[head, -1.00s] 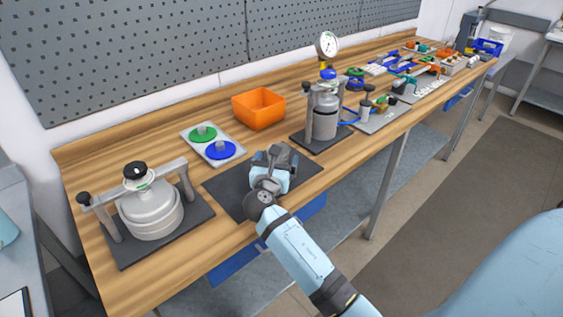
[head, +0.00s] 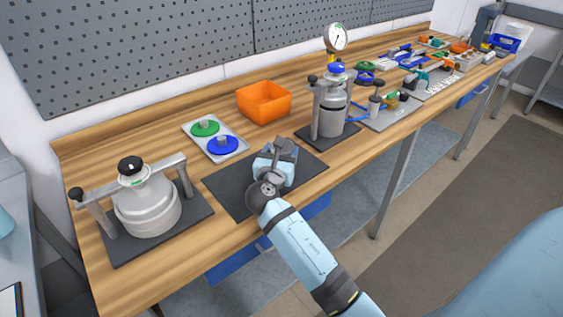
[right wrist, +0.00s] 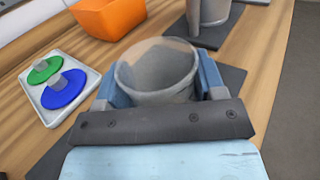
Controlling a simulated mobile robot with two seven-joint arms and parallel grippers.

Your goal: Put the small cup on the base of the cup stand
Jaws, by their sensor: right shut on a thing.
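My right gripper (head: 276,160) is over the black mat (head: 230,190) in the head view. In the right wrist view its two blue fingers (right wrist: 160,85) are shut on a grey, open-topped small cup (right wrist: 157,72), one finger on each side. The cup is mostly hidden in the head view. A stand with a dark base (head: 343,133) and upright posts stands behind and right of the gripper, with a metal canister (head: 331,112) in it. Another stand (head: 117,250) at the left holds a wide metal pot (head: 147,210). I cannot tell which is the cup stand. My left gripper is not in view.
A grey tray (head: 240,157) with a green disc (head: 205,128) and a blue disc (head: 222,146) lies behind the mat. An orange bin (head: 264,102) stands behind it. A gauge (head: 336,38) rises at the canister stand. More tools lie further right.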

